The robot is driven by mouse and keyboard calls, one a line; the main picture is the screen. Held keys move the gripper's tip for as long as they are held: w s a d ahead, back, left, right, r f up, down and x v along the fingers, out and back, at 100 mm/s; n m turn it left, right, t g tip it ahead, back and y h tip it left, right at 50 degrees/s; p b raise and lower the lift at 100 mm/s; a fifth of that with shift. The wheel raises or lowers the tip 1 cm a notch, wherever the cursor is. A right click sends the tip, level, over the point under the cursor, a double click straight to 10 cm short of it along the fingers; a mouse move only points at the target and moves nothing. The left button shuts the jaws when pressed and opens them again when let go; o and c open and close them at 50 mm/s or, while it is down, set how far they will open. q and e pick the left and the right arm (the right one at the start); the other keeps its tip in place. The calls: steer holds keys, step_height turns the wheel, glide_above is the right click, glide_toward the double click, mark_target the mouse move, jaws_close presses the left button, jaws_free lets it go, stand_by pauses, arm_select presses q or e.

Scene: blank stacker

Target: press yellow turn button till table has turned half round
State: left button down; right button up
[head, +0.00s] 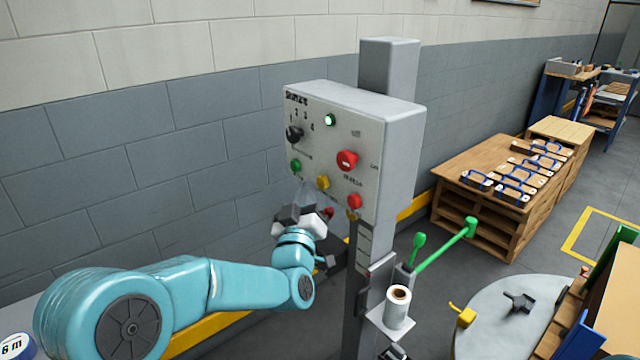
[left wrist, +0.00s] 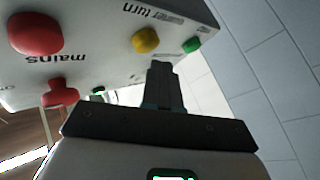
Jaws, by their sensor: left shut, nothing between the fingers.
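The yellow turn button (head: 323,182) is on the front of a grey control box (head: 400,150), between a green button (head: 295,165) and a red one (head: 354,201). It also shows in the left wrist view (left wrist: 145,40), near the upside-down word "turn". My left gripper (head: 306,190) is shut and empty, its tips just below and left of the yellow button in the head view. In the left wrist view the shut fingers (left wrist: 161,68) point at the panel close beside the button; I see no contact. A round grey table (head: 500,318) stands at lower right, partly cut off.
A larger red button (head: 347,160), a black knob (head: 294,133) and a lit green lamp (head: 330,120) are on the same panel. A wooden bench (head: 480,200) stands behind.

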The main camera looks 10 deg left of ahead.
arm_select(q)
steer(key=shift+w+d+b, duration=0.25)
steer(key=shift+w+b, duration=0.15)
